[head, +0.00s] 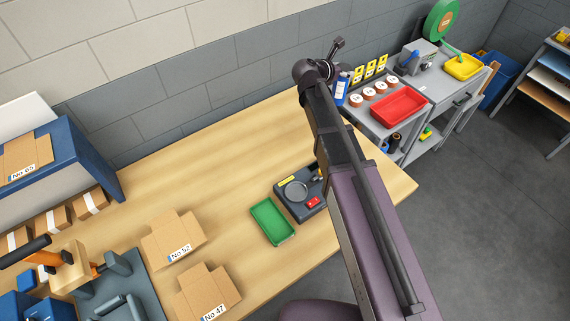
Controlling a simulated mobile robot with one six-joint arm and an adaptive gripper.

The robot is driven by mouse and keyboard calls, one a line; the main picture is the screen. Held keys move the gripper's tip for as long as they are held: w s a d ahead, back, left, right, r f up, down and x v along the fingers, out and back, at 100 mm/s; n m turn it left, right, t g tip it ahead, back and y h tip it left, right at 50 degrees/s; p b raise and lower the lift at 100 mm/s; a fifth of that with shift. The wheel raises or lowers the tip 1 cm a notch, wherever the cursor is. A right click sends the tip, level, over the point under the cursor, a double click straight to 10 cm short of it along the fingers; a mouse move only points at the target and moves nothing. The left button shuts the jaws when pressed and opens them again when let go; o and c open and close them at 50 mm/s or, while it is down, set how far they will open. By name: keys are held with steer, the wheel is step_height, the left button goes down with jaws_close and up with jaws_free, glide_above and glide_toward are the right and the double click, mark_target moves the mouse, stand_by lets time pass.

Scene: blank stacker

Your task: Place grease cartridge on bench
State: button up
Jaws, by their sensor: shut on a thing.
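My arm reaches up the picture, and its end with my gripper (330,62) is at the top middle, small and dark. A blue cylinder with a white label, which looks like the grease cartridge (342,88), shows upright just below and right of it. My gripper is shut, but the arm hides the contact and the cartridge's left side. The wooden bench (215,145) fills the middle and left, with a wide bare area toward the wall.
A green tray (272,221) and a dark scale (298,193) stand on the bench. Cartons (173,238), a blue rack (85,160) and a clamp fixture (110,280) crowd its left. A grey cart (425,95) holds a red tray (398,105) and several rolls. A brick wall runs behind.

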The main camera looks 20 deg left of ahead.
steer(key=shift+s, duration=0.1)
steer(key=shift+a+f, duration=0.1)
steer(key=s+a+f+b, duration=0.3)
steer(key=s+f+b, duration=0.3)
steer(key=s, duration=0.1)
steer(key=s+a+f+b, duration=0.3)
steer(key=s+f+b, duration=0.3)
steer(key=s+b, duration=0.1)
steer(key=shift+f, duration=0.4)
steer(key=shift+w+a, duration=0.1)
steer(key=w+d, duration=0.2)
steer(key=w, duration=0.2)
steer(key=w+d+f+b, duration=0.1)
steer(key=w+d, duration=0.1)
steer(key=w, duration=0.3)
steer(key=w+d, duration=0.2)
steer(key=w, duration=0.2)
steer(key=shift+w+f+b, duration=0.15)
steer(key=shift+f+b, duration=0.05)
steer(key=shift+b, duration=0.1)
